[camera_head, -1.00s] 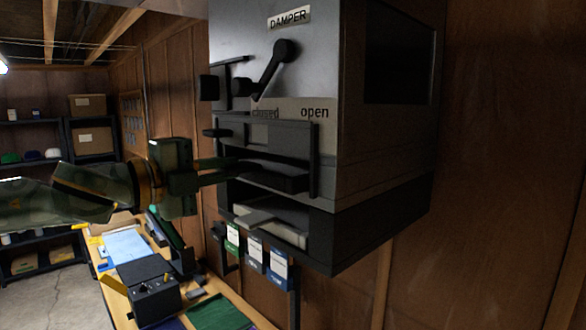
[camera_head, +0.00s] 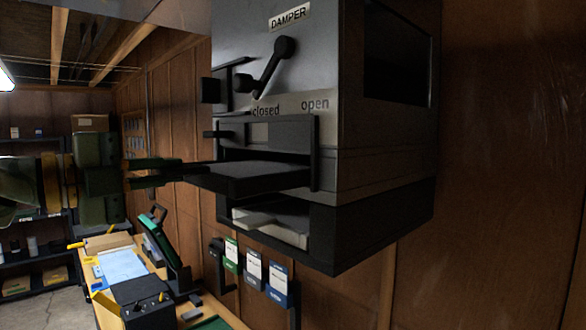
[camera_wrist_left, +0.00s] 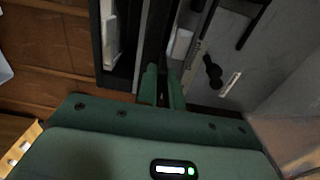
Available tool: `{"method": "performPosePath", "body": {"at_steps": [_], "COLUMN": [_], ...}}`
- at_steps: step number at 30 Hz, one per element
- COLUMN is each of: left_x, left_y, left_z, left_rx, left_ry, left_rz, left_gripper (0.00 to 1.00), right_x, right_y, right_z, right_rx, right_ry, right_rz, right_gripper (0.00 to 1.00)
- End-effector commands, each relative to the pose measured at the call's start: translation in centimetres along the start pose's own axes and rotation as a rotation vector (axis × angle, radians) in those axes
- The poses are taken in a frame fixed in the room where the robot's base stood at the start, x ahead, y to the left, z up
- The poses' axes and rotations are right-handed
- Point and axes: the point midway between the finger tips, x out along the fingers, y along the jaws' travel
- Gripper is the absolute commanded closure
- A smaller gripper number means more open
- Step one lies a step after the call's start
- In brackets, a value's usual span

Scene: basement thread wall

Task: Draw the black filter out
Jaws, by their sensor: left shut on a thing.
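The black filter (camera_head: 250,178) is a flat dark slab partly out of the slot in the grey housing (camera_head: 370,150), below the "closed" and "open" lettering. Its inner end is still within the housing. My left gripper (camera_head: 182,172) is shut on the filter's outer end, at the left of the housing. In the left wrist view, the green fingers (camera_wrist_left: 162,84) close on the dark filter (camera_wrist_left: 157,38), seen edge-on. My right gripper is not in view.
A damper lever (camera_head: 273,68) tilts up and right above the slot. A pale slab (camera_head: 275,228) lies in the lower opening. Packets (camera_head: 254,268) hang below the housing. A workbench with a dark control box (camera_head: 140,298) stands below left.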

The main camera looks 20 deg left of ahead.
Motion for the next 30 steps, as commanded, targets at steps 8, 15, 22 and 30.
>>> {"method": "performPosePath", "body": {"at_steps": [8,15,22,30], "left_x": [-2.7,-5.0,-7.2,-8.3], "left_y": [0.0,-0.1,-0.1,0.0], "left_z": [0.1,0.0,0.0,0.0], "left_rx": [0.001,0.003,0.002,0.0], "left_ry": [-0.004,-0.003,-0.002,0.0], "left_rz": [-0.001,-0.002,-0.002,-0.001], "left_gripper": [1.0,1.0,1.0,1.0], "right_x": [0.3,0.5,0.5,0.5], "right_y": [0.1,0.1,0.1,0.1], "right_z": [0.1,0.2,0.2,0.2], "right_rx": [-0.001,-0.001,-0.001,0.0], "right_ry": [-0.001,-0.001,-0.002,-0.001], "right_rz": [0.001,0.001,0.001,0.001], "right_gripper": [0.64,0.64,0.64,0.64]}}
